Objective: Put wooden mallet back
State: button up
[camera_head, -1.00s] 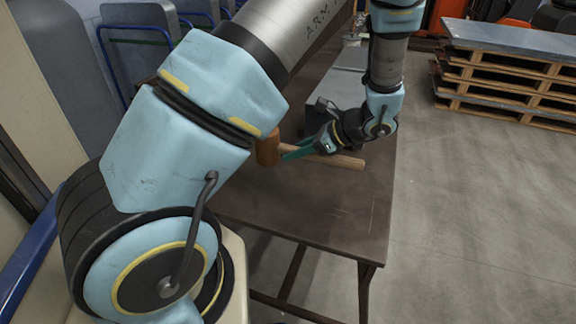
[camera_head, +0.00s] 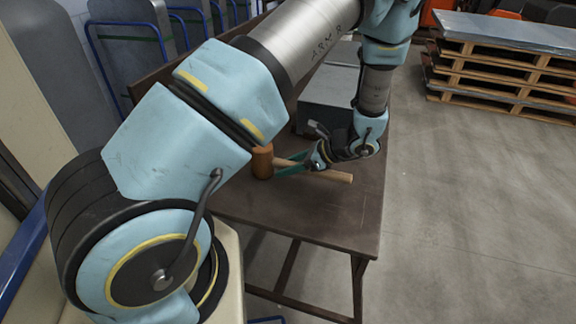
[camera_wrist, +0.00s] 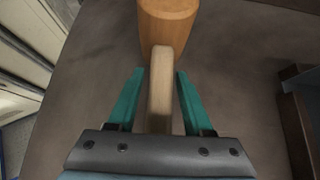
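The wooden mallet lies on the dark table (camera_head: 330,220), with its orange-brown head (camera_head: 262,163) to the left and its pale handle (camera_head: 335,177) pointing right. My gripper (camera_head: 282,165) is low over the table at the handle, close to the mallet head. In the wrist view, the green fingers of my gripper (camera_wrist: 160,85) stand apart on both sides of the handle (camera_wrist: 160,100), with a gap on each side. The mallet head (camera_wrist: 168,22) is just beyond the fingertips. Part of the handle is hidden by my gripper in the head view.
A grey box (camera_head: 328,95) stands on the table behind my gripper. The front right of the table is bare. Stacked wooden pallets (camera_head: 490,75) stand on the floor at the right. Blue-railed grey panels (camera_head: 130,50) stand behind the table's left side.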

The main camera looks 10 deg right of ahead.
jog(key=shift+o, duration=0.7)
jog(key=b+v, duration=0.3)
jog(key=v, duration=0.9)
jog(key=shift+b, duration=0.4)
jog(key=a+r+n+g+h, duration=0.1)
jog(key=a+r+n+h, duration=0.1)
jog(key=a+n, duration=0.5)
jog(key=s+a+r+n+g+h, duration=0.1)
jog(key=a+n+h, duration=0.3)
jog(key=a+n, duration=0.4)
jog(key=s+a+r+n+g+h, duration=0.1)
jog(key=a+r+n+h, duration=0.2)
jog(key=a+n, duration=0.4)
jog(key=a+r, duration=0.1)
jog(key=a, duration=0.2)
jog(key=shift+s+a+n+g, duration=0.2)
jog(key=shift+a+n+g, duration=0.1)
jog(key=shift+a+n, duration=0.1)
jog(key=shift+o, duration=0.4)
jog(key=shift+r, duration=0.15)
